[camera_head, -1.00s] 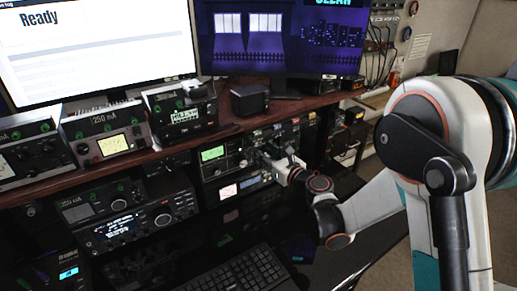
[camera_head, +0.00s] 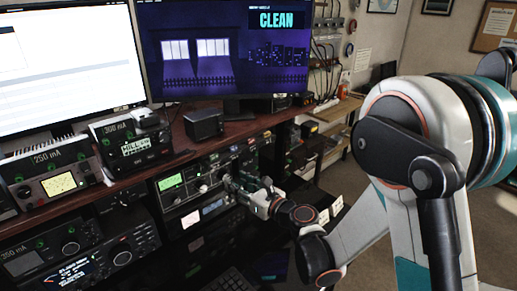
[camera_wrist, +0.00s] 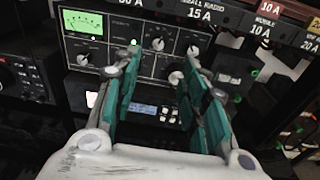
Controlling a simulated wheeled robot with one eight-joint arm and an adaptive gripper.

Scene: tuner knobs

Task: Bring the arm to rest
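My gripper (camera_head: 232,187) is in front of the tuner panel (camera_head: 207,190) on the shelf under the desk ledge. In the wrist view my gripper (camera_wrist: 161,68) is open, its teal-padded fingers apart. The tuner panel (camera_wrist: 135,30) shows a green-lit meter (camera_wrist: 83,22) at upper left and several round knobs. One knob (camera_wrist: 175,78) shows in the gap between the fingers, near the right one. I cannot tell whether a finger touches it. My arm (camera_head: 345,240) reaches in from the right, bent at the elbow.
Radios stand to the left, including one marked 250 mA (camera_head: 50,180). A black box (camera_head: 203,124) sits on the wooden ledge (camera_head: 185,150). A monitor (camera_head: 215,55) above reads CLEAN. A keyboard (camera_head: 232,281) lies below. Open floor (camera_head: 490,200) shows at right.

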